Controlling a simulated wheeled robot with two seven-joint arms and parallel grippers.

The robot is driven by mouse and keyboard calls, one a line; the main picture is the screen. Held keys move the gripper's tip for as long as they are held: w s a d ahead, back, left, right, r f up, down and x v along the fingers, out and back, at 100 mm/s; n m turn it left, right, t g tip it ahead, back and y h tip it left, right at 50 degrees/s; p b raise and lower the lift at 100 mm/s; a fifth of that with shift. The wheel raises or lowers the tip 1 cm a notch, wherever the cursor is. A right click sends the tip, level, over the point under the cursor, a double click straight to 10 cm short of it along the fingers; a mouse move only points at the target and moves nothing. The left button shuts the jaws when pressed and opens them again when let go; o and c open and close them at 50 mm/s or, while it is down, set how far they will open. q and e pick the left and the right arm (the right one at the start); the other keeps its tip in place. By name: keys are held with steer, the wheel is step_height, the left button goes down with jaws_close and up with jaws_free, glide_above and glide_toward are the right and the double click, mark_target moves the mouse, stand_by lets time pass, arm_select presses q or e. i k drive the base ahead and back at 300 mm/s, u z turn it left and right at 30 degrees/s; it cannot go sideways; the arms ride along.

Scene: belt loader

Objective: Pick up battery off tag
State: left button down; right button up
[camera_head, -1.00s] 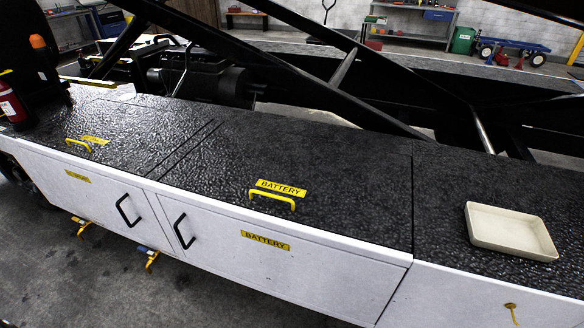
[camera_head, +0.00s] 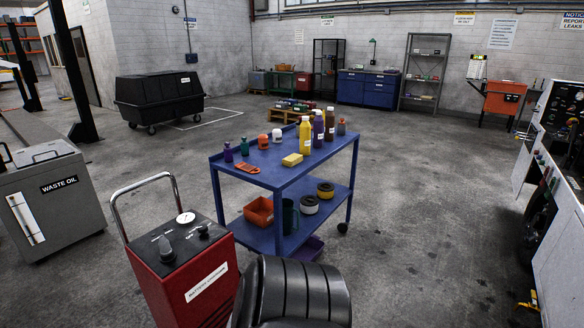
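A flat orange tag-like piece (camera_head: 247,168) lies on the top shelf of a blue cart (camera_head: 283,178), near its left front edge. It is too small to read, so I cannot tell whether it is the battery off tag. Neither of my grippers shows in this view.
The cart top also holds a yellow block (camera_head: 292,160) and several bottles. A red wheeled machine (camera_head: 185,270) with a handle stands front left, beside a grey waste oil tank (camera_head: 52,200). A white vehicle side (camera_head: 560,240) borders the right. Floor between cart and vehicle is clear.

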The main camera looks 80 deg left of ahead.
mark_target(246, 167)
steer(key=u, duration=1.65)
steer(key=i, duration=3.65)
steer(key=u, duration=1.9)
